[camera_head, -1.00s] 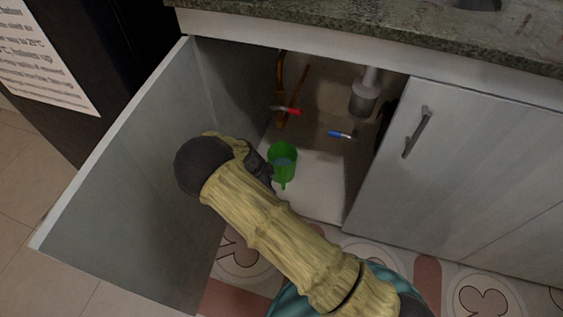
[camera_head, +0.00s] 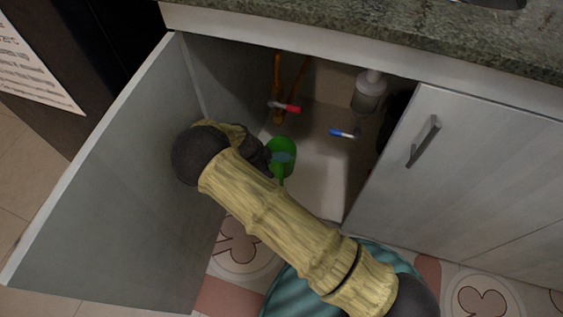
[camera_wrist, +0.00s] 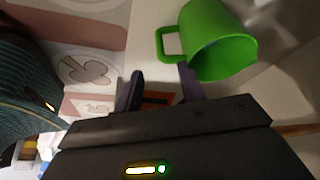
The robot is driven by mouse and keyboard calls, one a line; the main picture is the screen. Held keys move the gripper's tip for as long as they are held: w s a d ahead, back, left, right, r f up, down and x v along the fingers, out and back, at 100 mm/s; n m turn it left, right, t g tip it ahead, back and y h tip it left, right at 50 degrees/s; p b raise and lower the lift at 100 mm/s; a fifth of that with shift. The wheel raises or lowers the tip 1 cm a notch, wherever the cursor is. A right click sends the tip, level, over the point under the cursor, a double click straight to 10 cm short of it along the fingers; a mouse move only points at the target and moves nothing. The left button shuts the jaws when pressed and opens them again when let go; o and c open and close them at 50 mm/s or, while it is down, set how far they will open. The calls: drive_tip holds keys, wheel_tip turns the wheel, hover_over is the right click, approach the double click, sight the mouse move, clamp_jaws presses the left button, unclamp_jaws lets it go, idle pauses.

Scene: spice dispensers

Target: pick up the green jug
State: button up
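The green jug (camera_head: 283,152) stands on the floor of the open cabinet, partly hidden behind my wrist in the head view. In the wrist view the jug (camera_wrist: 222,42) is tilted in the picture, with its handle (camera_wrist: 165,43) facing my gripper. My gripper (camera_wrist: 160,82) is open, with its two dark fingers apart and nothing between them. The fingertips are just short of the handle, the right one close to the jug's side; I cannot tell if it touches. In the head view my gripper (camera_head: 262,157) is right beside the jug, on its left.
The open door (camera_head: 105,185) is on the left, close to my arm. The shut door (camera_head: 470,180) is on the right. Orange pipes (camera_head: 278,75), a red-handled valve (camera_head: 285,107), a blue-handled valve (camera_head: 342,133) and a drain trap (camera_head: 368,92) are behind the jug. The counter (camera_head: 400,30) overhangs above.

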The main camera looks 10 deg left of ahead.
sight(281, 164)
drive_tip(key=b+x, duration=0.3)
drive_tip(key=x, duration=0.3)
drive_tip(key=shift+f, duration=0.4)
drive_tip(key=shift+w+d, duration=0.1)
drive_tip(key=shift+d, duration=0.1)
drive_tip(key=b+x, duration=0.4)
drive_tip(key=x, duration=0.1)
drive_tip(key=shift+a+f, duration=0.2)
drive_tip(key=shift+r, duration=0.1)
